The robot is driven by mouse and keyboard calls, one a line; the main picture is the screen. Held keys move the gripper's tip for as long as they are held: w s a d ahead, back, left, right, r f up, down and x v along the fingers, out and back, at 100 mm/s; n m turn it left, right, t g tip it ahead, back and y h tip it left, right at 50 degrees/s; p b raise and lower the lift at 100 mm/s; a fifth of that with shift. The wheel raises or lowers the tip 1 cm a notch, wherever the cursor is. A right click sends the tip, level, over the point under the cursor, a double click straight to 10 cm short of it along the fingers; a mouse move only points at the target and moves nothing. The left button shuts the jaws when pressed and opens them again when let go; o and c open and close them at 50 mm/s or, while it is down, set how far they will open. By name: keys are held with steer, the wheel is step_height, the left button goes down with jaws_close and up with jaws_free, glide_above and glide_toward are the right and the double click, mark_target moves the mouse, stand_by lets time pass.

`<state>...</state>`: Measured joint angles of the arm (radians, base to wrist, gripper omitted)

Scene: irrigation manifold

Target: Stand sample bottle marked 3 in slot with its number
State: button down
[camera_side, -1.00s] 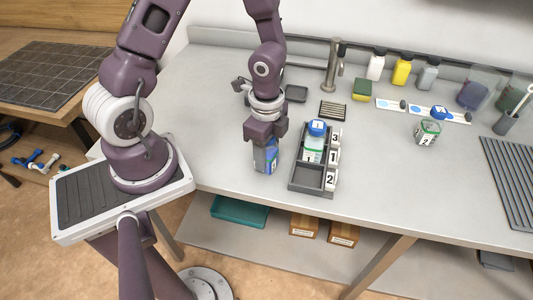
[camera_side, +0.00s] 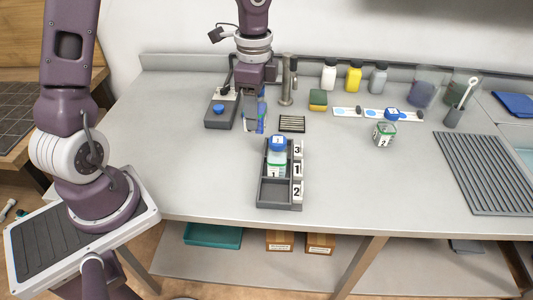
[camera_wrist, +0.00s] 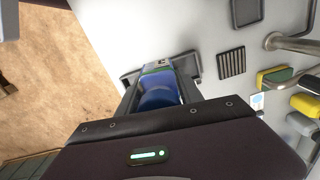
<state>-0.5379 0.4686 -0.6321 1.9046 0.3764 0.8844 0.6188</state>
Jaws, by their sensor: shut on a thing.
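The front slot is empty; the back slot is largely hidden behind that bottle.
A bottle marked 2 (camera_side: 384,136) stands on the bench to the right. A grey device with a blue button (camera_side: 218,109) is left of my gripper. A tap (camera_side: 288,80), a yellow-green sponge (camera_side: 318,100) and a slotted plate (camera_side: 292,124) are behind the rack. The front left bench is clear.

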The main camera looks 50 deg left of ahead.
steer(key=w+r+n, duration=0.1)
steer(key=w+r, duration=0.4)
steer(key=w, duration=0.2)
steer(key=f, duration=1.7)
steer(key=shift+w+f, duration=0.25)
steer(key=shift+f, duration=0.15)
steer(key=shift+f, duration=0.1)
steer(key=c, duration=1.1)
jaws_free()
steer(key=shift+o, duration=0.2)
